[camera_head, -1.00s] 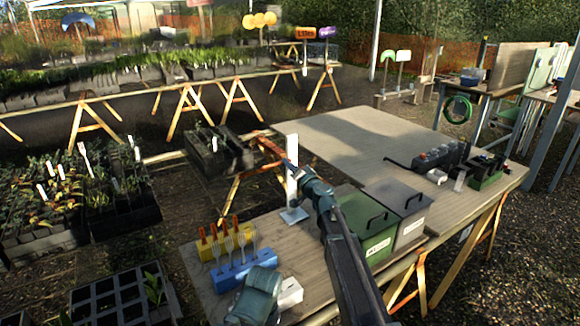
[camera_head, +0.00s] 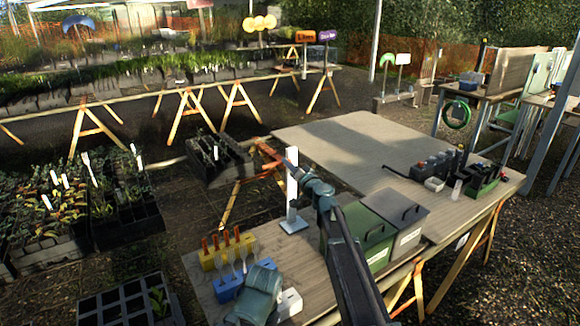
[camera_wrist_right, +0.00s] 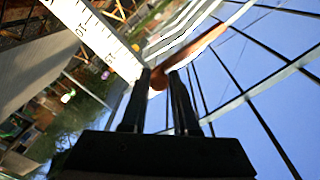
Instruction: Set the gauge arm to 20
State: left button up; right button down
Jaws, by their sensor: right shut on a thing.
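The gauge is a white upright post (camera_head: 292,187) on a pale blue base at the table's far left edge. Its orange-brown arm (camera_head: 269,154) sticks out to the left of the post in the head view. In the right wrist view the arm (camera_wrist_right: 207,40) runs up and right from between the fingers, beside the white scale (camera_wrist_right: 97,35) with black marks and digits. My right gripper (camera_wrist_right: 164,78) is shut on the arm near the scale; its fingertips are hard to see in the head view. The exact reading cannot be told. My left gripper is not in view.
A yellow block (camera_head: 207,263) and a blue block (camera_head: 226,291) hold tools in front. The table's back middle (camera_head: 350,140) is clear.

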jog(key=c, duration=0.7)
grip_release()
jog(key=shift+s, duration=0.1)
jog(key=v, duration=1.3)
jog(key=shift+s, duration=0.35)
jog(key=shift+d+f, duration=0.1)
jog(key=shift+d, duration=0.05)
